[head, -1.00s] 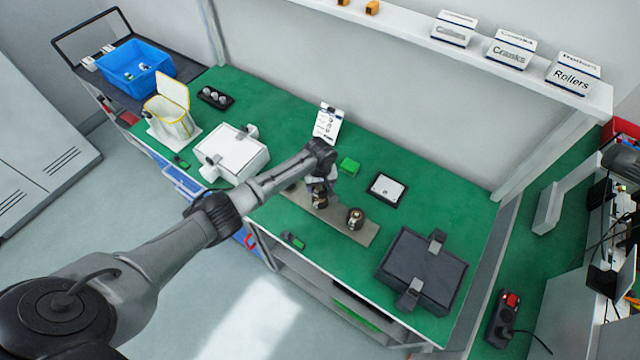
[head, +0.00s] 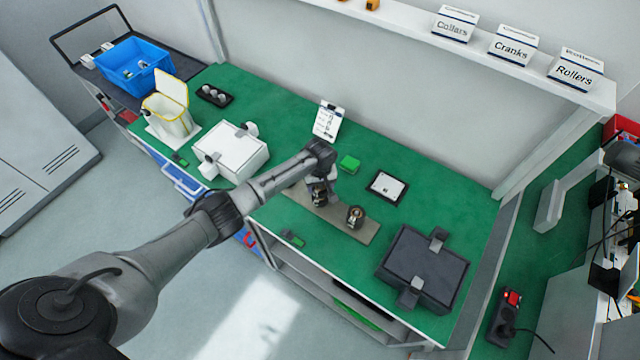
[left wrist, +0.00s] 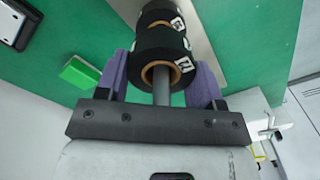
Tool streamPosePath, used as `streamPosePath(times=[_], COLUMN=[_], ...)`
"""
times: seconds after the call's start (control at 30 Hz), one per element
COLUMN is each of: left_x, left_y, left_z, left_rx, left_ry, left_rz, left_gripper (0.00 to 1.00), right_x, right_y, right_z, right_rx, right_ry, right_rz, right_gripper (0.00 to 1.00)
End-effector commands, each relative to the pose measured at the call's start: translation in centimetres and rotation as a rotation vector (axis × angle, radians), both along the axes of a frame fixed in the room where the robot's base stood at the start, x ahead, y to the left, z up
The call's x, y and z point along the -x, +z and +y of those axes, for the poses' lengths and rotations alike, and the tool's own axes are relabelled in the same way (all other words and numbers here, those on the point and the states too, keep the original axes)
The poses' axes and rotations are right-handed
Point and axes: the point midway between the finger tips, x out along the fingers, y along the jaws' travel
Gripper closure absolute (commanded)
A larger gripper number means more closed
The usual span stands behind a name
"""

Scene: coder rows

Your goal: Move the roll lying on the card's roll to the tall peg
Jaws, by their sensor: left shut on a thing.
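The tan board (head: 335,218) on the green bench carries upright rolls. My left gripper (head: 319,193) is over the board's left part, at a dark roll stack (head: 320,198). In the left wrist view its purple-padded fingers (left wrist: 160,70) are shut on a black roll (left wrist: 150,68) with white letters and a brown core. A grey peg (left wrist: 162,93) sticks out through that core. Another black roll (left wrist: 158,18) lies directly beyond it on the same line. A separate roll (head: 355,216) stands on the board's right part. The card (head: 327,121) stands behind; its text is too small to read. My right gripper is not in view.
A dark case (head: 425,268) is at the right and a white case (head: 235,155) at the left. The bench's front edge runs close before the board.

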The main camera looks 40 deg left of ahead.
Motion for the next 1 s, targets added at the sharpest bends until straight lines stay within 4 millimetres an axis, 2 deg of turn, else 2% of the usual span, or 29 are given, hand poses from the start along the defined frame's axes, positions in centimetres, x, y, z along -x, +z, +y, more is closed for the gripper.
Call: streamPosePath(times=[0.37,0.4,0.67,1.0], left_x=[-0.01,-0.01,0.01,0.0], left_y=[-0.6,-0.52,-0.53,0.01], left_z=[0.0,0.0,0.01,0.04], left_rx=[0.0,0.0,0.0,0.0], left_ry=[0.0,0.0,0.0,0.0], left_rz=[0.0,0.0,0.0,0.0], left_gripper=[0.63,0.35,0.1,0.09], right_x=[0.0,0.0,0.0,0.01], right_y=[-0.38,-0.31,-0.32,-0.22], right_z=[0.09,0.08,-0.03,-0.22], right_rx=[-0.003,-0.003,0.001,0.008], right_ry=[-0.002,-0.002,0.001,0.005], right_rz=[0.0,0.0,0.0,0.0], right_gripper=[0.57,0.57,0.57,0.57])
